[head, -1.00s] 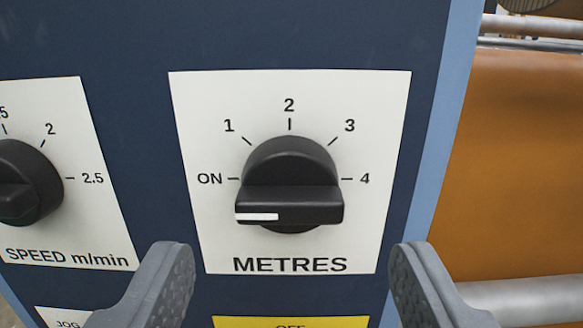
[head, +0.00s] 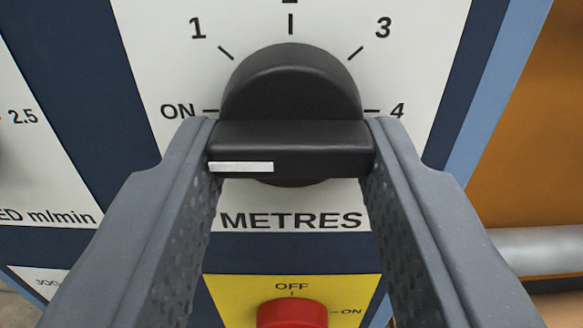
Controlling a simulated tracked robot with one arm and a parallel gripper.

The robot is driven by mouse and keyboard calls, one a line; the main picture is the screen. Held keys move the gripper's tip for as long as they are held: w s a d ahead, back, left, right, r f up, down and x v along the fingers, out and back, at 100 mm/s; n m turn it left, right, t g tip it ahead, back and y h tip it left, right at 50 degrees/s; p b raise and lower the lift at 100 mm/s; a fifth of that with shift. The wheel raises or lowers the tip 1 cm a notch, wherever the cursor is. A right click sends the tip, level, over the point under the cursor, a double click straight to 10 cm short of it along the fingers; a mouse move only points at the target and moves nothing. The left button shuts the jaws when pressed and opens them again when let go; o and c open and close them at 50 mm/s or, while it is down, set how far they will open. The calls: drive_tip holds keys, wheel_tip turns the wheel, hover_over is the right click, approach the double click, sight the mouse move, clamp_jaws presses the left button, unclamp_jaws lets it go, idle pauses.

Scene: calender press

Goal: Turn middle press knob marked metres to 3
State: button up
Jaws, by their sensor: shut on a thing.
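The black METRES knob (head: 290,100) sits on a white plate (head: 155,50) marked ON, 1, 3 and 4, with the 2 cut off at the top edge. Its raised grip bar lies level, and the white pointer line is at the left end, toward ON. My gripper (head: 291,150) is shut on the knob's bar, one finger against its left end and the other against its right end. The fingers hide parts of the plate's lower sides.
Below is a yellow plate (head: 235,290) with a red knob (head: 292,313) marked OFF and ON. At the left edge is part of the SPEED plate (head: 35,150). An orange surface (head: 530,150) and a grey metal bar (head: 530,250) are at the right, beyond the panel's light blue edge.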

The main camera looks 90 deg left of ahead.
drive_tip(key=shift+m, duration=0.4)
drive_tip(key=m, duration=0.2)
drive_tip(key=shift+s+r+m+b, duration=0.1)
drive_tip(key=shift+m+b, duration=0.3)
drive_tip(key=m, duration=0.3)
drive_tip(key=shift+r+m+p, duration=0.15)
drive_tip(key=shift+m+p, duration=0.15)
drive_tip(key=m+p, duration=0.1)
drive_tip(key=m, duration=0.2)
drive_tip(key=shift+s+r+m+p, duration=0.1)
drive_tip(key=shift+m+p, duration=0.2)
drive_tip(key=shift+m, duration=0.1)
drive_tip(key=m+p, duration=0.2)
drive_tip(key=m, duration=0.1)
drive_tip(key=shift+r+m, duration=0.1)
drive_tip(key=shift+m, duration=0.2)
drive_tip(key=m+p, duration=0.5)
drive_tip(key=m, duration=0.1)
drive_tip(key=shift+d+r, duration=0.1)
drive_tip(key=shift+r, duration=0.05)
drive_tip(key=m+p, duration=0.3)
drive_tip(key=m, duration=0.1)
drive_tip(key=shift+m+p, duration=0.65)
drive_tip(key=shift+m, duration=0.35)
